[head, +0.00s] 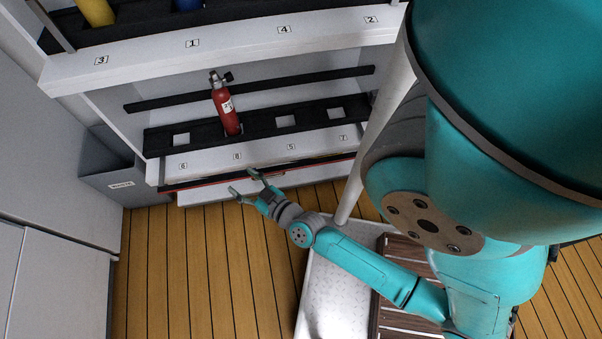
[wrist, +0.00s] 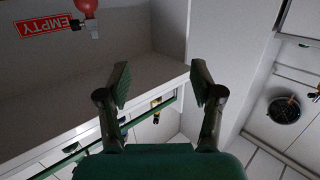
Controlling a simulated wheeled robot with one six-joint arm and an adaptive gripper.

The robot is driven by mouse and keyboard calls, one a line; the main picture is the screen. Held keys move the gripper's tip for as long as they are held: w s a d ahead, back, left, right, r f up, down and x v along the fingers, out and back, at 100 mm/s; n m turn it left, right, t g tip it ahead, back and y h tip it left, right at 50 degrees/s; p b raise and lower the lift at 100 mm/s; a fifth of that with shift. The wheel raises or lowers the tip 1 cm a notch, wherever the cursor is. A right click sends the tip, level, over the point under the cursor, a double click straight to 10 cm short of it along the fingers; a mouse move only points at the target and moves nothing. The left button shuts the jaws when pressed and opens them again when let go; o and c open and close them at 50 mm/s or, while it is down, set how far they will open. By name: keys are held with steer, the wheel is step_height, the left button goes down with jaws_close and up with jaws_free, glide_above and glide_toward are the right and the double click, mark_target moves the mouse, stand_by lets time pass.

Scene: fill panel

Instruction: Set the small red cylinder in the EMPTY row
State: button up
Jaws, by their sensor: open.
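A small red cylinder (head: 227,108) with a white label and dark valve stands in the lower rack row (head: 260,124), in the slot above the tag "8". The other openings in this row look bare. My gripper (head: 243,181) is open and empty, in front of and below this row. In the wrist view my gripper (wrist: 160,75) shows both fingers apart with nothing between them. A red "EMPTY" sign (wrist: 48,25) is at the upper left there, beside a red rounded thing (wrist: 86,7) with a grey fitting, partly cut off.
The upper shelf (head: 235,42) holds a yellow cylinder (head: 96,11) and a blue one (head: 188,4), partly cut off. A grey bin (head: 108,181) stands left of the rack. A pale post (head: 377,140) rises right of the lower row.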

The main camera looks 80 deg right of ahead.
steer(key=s+a+r+n+y, duration=0.2)
steer(key=s+a+r+y, duration=0.1)
steer(key=s+a+r, duration=0.4)
steer(key=s+a+r+n+y, duration=0.3)
steer(key=s+a+r, duration=0.4)
steer(key=s, duration=0.5)
steer(key=shift+a+y, duration=0.75)
steer(key=shift+y, duration=0.05)
